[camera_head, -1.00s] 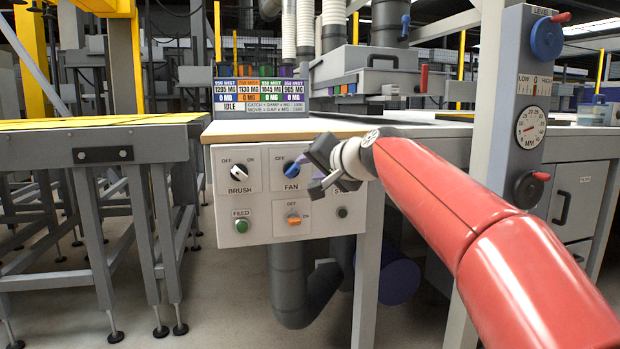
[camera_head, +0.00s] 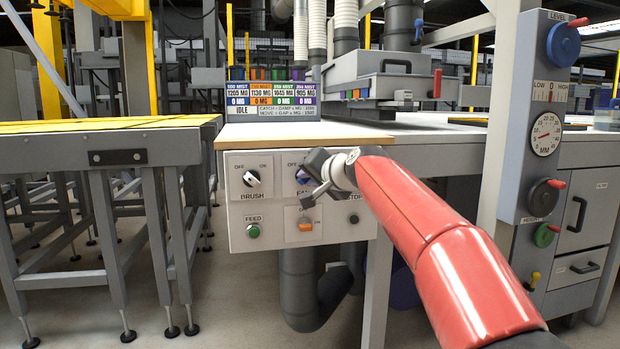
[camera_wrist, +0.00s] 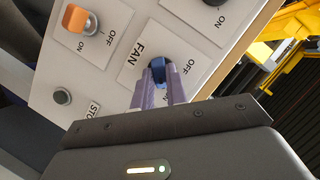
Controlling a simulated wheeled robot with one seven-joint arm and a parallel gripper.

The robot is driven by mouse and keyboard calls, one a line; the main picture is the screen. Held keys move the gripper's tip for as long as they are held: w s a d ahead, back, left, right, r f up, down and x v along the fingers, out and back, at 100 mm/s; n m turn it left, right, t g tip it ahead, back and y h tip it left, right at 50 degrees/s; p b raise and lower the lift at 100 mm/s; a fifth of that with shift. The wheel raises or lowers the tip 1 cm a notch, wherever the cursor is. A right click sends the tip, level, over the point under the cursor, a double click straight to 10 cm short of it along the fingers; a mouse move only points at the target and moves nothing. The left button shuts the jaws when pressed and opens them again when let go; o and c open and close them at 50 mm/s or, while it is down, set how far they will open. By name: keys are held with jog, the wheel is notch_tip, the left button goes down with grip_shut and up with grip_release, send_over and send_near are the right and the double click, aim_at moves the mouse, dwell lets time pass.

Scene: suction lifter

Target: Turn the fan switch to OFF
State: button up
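The fan switch is a blue knob (camera_wrist: 157,64) on a white plate marked FAN, OFF and ON. In the head view the fan switch (camera_head: 301,176) is mostly hidden behind my gripper (camera_head: 310,183). In the wrist view my gripper (camera_wrist: 160,76) has its two purple fingers close together, with the knob between their tips. They look shut on the knob, one finger on each side. The fingers cover part of the knob and of the ON label, so which way the knob points is not clear.
The white control panel (camera_head: 275,236) also carries the black-and-white brush switch (camera_head: 251,178), a green feed button (camera_head: 253,231), an orange switch (camera_head: 305,224) and a dark stop button (camera_head: 354,219). A wooden table edge (camera_head: 290,141) overhangs the panel. A grey post (camera_head: 540,110) with dials stands right.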

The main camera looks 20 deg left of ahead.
grip_shut()
jog(key=shift+s+a+n+t+h+p, duration=0.15)
jog(key=shift+n+t+h+p, duration=0.4)
jog(key=shift+n+h, duration=1.1)
jog(key=shift+s+a+n+t+h+p, duration=0.15)
jog(key=shift+n+t+h, duration=0.65)
jog(key=shift+n, duration=1.6)
jog(key=shift+a+n+t+h+p, duration=0.2)
jog(key=shift+n+t+h+p, duration=0.5)
jog(key=shift+n, duration=1.35)
jog(key=shift+h+b, duration=0.3)
jog(key=shift+h, duration=0.15)
